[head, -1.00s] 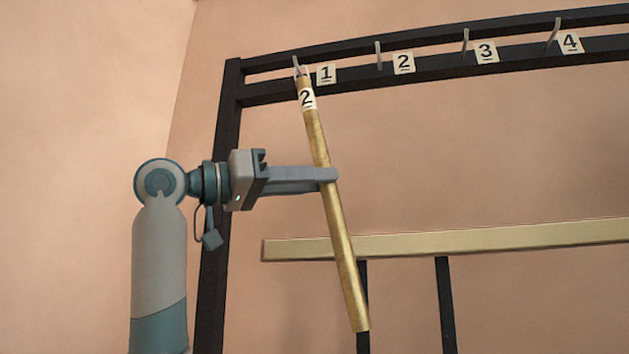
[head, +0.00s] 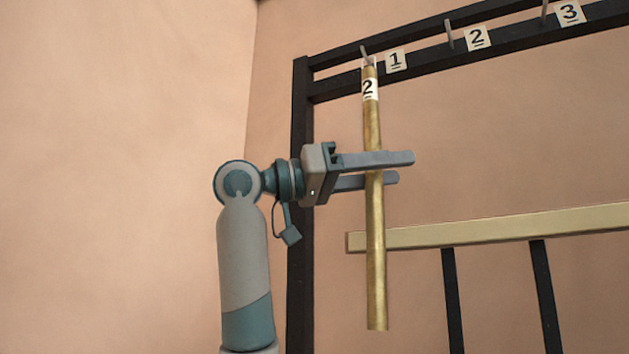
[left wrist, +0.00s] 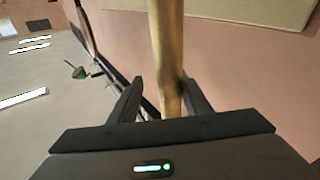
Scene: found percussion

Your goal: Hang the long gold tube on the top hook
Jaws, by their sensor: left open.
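The long gold tube (head: 375,240), with a white label "2" near its top, hangs close to upright in the head view. Its top end is at the hook (head: 366,55) beside the "1" tag. My left gripper (head: 403,168) is open, one finger above the other in the picture, with the tube passing between them. In the left wrist view the tube (left wrist: 167,60) runs between the two spread fingers (left wrist: 162,98). The exact contact of tube and hook is too small to tell. My right gripper is in neither view.
The black rack (head: 302,170) carries more hooks along its top bar, with tags "2" (head: 477,37) and "3" (head: 569,12); these hooks are empty. A pale gold bar (head: 500,227) on black posts crosses behind the tube's lower half. The wall at left is bare.

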